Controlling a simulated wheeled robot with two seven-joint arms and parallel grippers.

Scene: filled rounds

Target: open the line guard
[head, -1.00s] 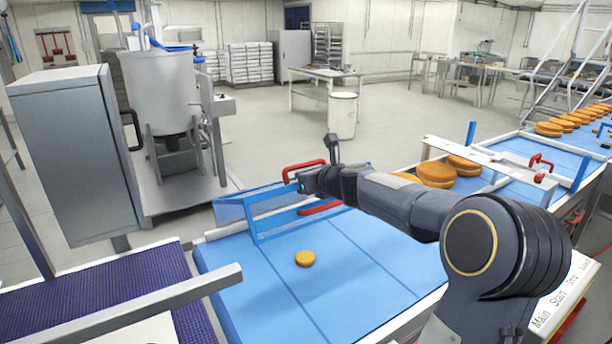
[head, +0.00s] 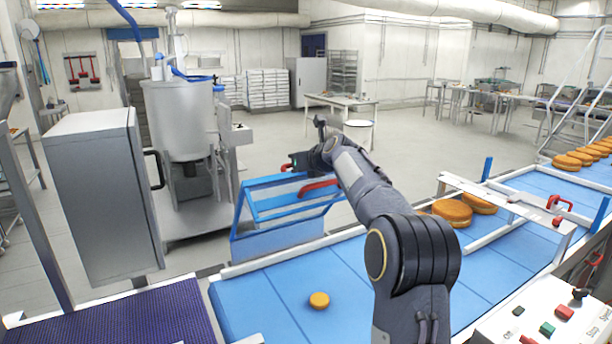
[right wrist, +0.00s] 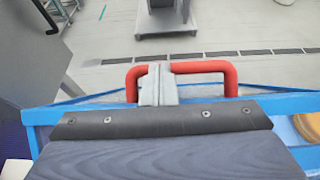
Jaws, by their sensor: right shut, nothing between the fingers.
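The line guard (head: 285,243) is a blue frame with a clear panel and a red handle (head: 318,188). In the head view it stands steeply raised along the far edge of the blue belt (head: 262,291). My right gripper (head: 296,163) is beside the guard's upper edge, at the far side of the belt. In the right wrist view its fingers (right wrist: 158,84) are together and overlap the red handle (right wrist: 203,67), with nothing held between them. Whether they touch the handle I cannot tell. My left gripper is not in view.
A small round cake (head: 319,300) lies on the near belt; larger cakes (head: 453,212) sit farther right. A grey cabinet (head: 105,195) and a steel mixer (head: 182,120) stand left behind the guard. A button panel (head: 545,315) is at lower right. Open floor lies beyond the guard.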

